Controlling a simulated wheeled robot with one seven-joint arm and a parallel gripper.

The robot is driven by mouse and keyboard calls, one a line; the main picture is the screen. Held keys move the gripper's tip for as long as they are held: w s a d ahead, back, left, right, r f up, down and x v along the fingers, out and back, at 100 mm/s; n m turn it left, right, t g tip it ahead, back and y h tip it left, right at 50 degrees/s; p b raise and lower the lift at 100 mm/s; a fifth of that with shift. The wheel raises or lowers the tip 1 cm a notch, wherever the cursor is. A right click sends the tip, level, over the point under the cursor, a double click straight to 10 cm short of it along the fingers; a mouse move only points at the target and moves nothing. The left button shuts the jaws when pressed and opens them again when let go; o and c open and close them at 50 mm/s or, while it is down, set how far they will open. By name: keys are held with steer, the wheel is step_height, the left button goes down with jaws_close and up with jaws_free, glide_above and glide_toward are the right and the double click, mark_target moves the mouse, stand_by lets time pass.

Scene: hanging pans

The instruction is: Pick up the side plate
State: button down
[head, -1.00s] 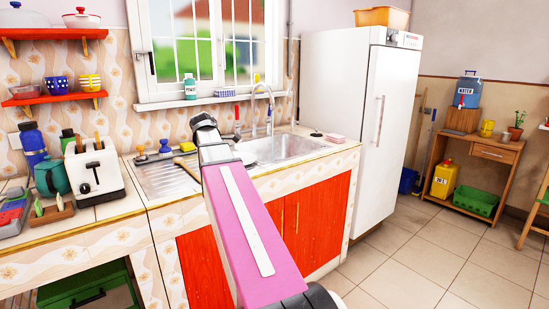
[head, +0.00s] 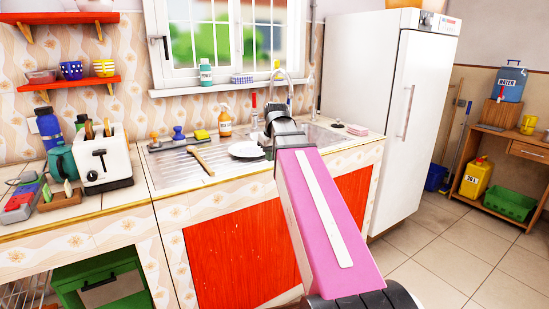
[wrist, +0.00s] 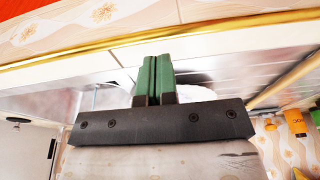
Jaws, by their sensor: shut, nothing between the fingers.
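A white side plate (head: 246,149) lies on the steel sink unit, between the ribbed drainboard and the basin, just left of my wrist in the head view. In the wrist view a pale shape (wrist: 196,93), partly hidden behind the gripper, may be the same plate. My gripper (wrist: 153,62) has green fingers pressed together with nothing between them. In the head view my arm reaches to the sink, and the fingers are hidden behind the wrist.
A wooden utensil (head: 200,160) lies on the drainboard (head: 175,168). An orange spray bottle (head: 225,122) and a yellow sponge (head: 202,134) stand behind it. The tap (head: 288,85) rises behind my wrist. A toaster (head: 103,160) stands at left, a fridge (head: 375,110) at right.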

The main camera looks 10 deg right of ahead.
mark_target(259, 156)
steer(key=w+a, duration=0.1)
steer(key=w, duration=0.4)
steer(key=w+a, duration=0.1)
steer(key=w, duration=0.2)
steer(key=shift+a, duration=0.3)
steer(key=shift+w+a+f, duration=0.1)
steer(key=shift+w+f, duration=0.05)
steer(key=shift+f, duration=0.65)
steer(key=s+d, duration=0.3)
steer(key=s, duration=0.8)
steer(key=shift+d, duration=0.3)
steer(key=shift+s, duration=0.1)
